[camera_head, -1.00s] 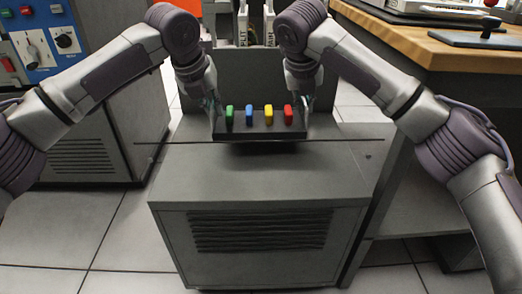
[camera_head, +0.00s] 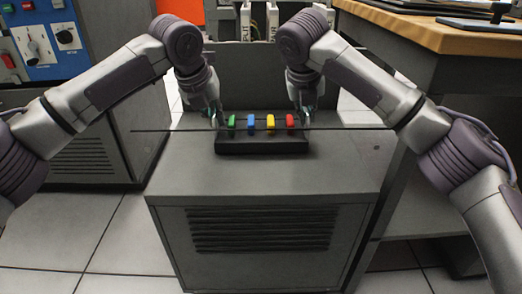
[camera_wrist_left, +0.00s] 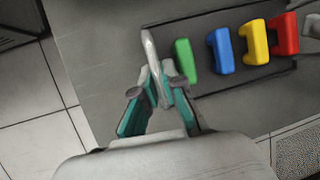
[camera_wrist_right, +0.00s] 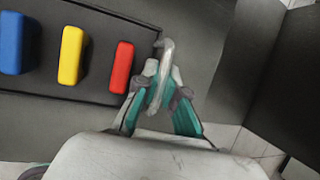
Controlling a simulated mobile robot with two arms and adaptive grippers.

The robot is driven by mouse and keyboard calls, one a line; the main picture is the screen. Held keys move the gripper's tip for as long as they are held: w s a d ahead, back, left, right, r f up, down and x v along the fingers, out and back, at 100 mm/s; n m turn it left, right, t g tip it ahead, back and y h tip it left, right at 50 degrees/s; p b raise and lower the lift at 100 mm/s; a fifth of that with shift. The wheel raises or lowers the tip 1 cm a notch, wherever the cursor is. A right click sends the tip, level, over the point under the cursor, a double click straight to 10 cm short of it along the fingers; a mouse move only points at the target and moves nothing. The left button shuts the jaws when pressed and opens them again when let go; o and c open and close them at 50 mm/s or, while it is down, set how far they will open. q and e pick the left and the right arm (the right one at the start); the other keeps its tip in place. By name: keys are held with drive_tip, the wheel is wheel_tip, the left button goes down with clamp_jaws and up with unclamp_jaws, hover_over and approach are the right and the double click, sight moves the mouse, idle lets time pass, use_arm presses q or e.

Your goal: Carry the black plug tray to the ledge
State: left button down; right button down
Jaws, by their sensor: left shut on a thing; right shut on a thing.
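The black plug tray (camera_head: 262,146) is level over the top of the grey cabinet (camera_head: 255,178). I cannot tell whether its underside touches the surface. It holds a green plug (camera_head: 231,122), a blue plug (camera_head: 251,122), a yellow plug (camera_head: 270,122) and a red plug (camera_head: 290,121), all upright in a row. My left gripper (camera_wrist_left: 158,92) is shut on the pale handle at the tray's green end. My right gripper (camera_wrist_right: 160,85) is shut on the handle at the red end. The fingertips are small in the head view.
A grey upright panel (camera_head: 255,72) stands behind the cabinet top. A wooden workbench (camera_head: 440,38) is at the right, and a blue control panel (camera_head: 40,45) at the left. The cabinet top in front of the tray is clear. A thin dark line crosses the tray's area.

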use_arm(q)
drive_tip(key=shift+a+f+b, duration=0.1)
drive_tip(key=shift+f+b, duration=0.2)
drive_tip(key=shift+f, duration=0.25)
use_arm(e)
drive_tip(key=shift+d+f, duration=0.1)
drive_tip(key=shift+f, duration=0.45)
use_arm(q)
drive_tip(key=c, duration=1.5)
unclamp_jaws()
drive_tip(key=shift+r, duration=0.25)
use_arm(e)
drive_tip(key=c, duration=1.5)
unclamp_jaws()
drive_tip(key=shift+r, duration=0.25)
use_arm(q)
drive_tip(key=shift+o, duration=1.2)
drive_tip(key=shift+p, duration=0.3)
use_arm(e)
drive_tip(key=shift+o, duration=1.2)
drive_tip(key=shift+r, duration=0.1)
use_arm(q)
drive_tip(key=v, duration=1.2)
use_arm(e)
drive_tip(key=v, duration=1.2)
